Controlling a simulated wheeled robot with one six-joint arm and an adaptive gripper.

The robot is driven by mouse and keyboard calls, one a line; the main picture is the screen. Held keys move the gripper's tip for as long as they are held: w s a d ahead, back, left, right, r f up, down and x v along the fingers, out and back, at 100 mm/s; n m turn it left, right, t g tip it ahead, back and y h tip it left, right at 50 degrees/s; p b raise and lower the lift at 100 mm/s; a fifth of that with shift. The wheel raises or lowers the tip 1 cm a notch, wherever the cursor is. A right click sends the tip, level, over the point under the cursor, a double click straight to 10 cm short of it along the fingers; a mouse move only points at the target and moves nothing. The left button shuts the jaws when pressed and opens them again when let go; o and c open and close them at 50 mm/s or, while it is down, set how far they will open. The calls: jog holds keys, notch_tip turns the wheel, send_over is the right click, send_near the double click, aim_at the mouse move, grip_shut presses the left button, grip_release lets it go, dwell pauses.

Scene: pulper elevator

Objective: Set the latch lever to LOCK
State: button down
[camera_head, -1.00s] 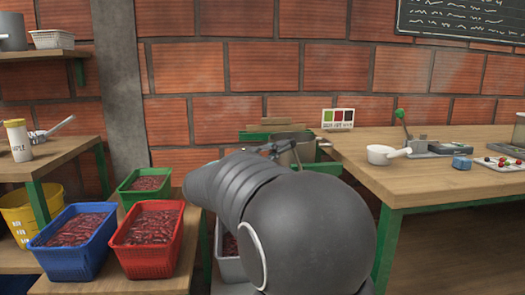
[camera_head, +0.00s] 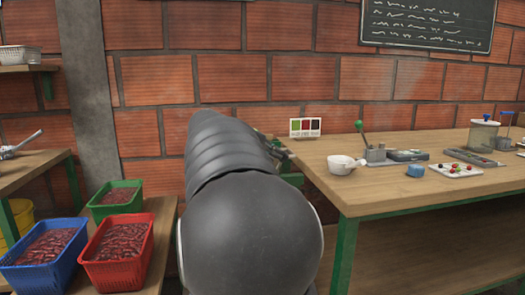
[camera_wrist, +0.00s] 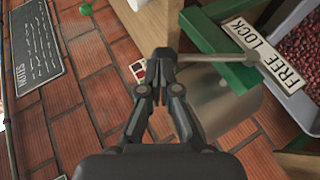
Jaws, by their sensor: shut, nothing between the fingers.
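In the wrist view, a thin grey latch lever (camera_wrist: 215,58) runs left from a pivot on a green frame (camera_wrist: 205,28). A white label plate (camera_wrist: 290,78) with the words FREE and LOCK lies beside the pivot, partly crossed by the lever's end. My gripper (camera_wrist: 163,58) is shut with nothing between its fingers. Its tips are at the lever's free end; whether they touch it I cannot tell.
A metal pot (camera_wrist: 215,100) is close behind the lever in the wrist view. A wooden table (camera_head: 380,190) with a white scoop (camera_head: 343,164) stands at right. Red (camera_head: 118,252), blue (camera_head: 42,258) and green (camera_head: 115,198) crates stand at left. A brick wall (camera_head: 270,75) is behind.

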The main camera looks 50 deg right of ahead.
jog(key=shift+s+d+f, duration=0.1)
jog(key=shift+s+d, duration=0.15)
jog(key=shift+d, duration=0.05)
dwell(0.5)
jog(key=r+v, duration=0.1)
jog(key=v, duration=1.3)
jog(key=shift+s+d, duration=0.2)
jog(key=shift+s, duration=0.05)
jog(key=shift+w, duration=0.15)
